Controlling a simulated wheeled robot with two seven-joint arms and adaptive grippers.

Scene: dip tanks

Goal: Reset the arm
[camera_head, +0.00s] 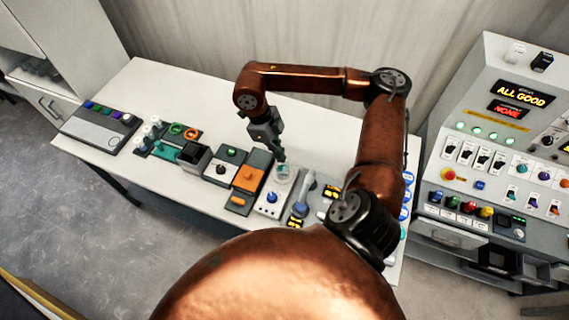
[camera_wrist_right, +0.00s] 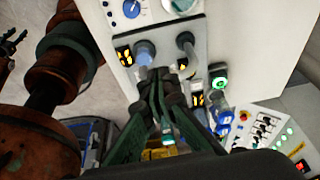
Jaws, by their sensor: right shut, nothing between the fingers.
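My right arm, copper coloured, reaches over the white table (camera_head: 325,128) in the head view. Its gripper (camera_head: 281,158) points down, shut and empty, above the small white device with a round clear dial (camera_head: 284,174) and a blue knob (camera_head: 272,197). I cannot tell whether the fingertips touch the device. At the left edge of that view a dark jaw-like part shows; my left gripper is not in the head view.
A row of devices stands along the table: a grey box with coloured buttons (camera_head: 100,125), an open dark box (camera_head: 194,160), and an orange-topped unit (camera_head: 248,179). A console (camera_head: 492,150) reading "ALL GOOD" and "NONE" stands at the right. The table's back strip is mostly clear.

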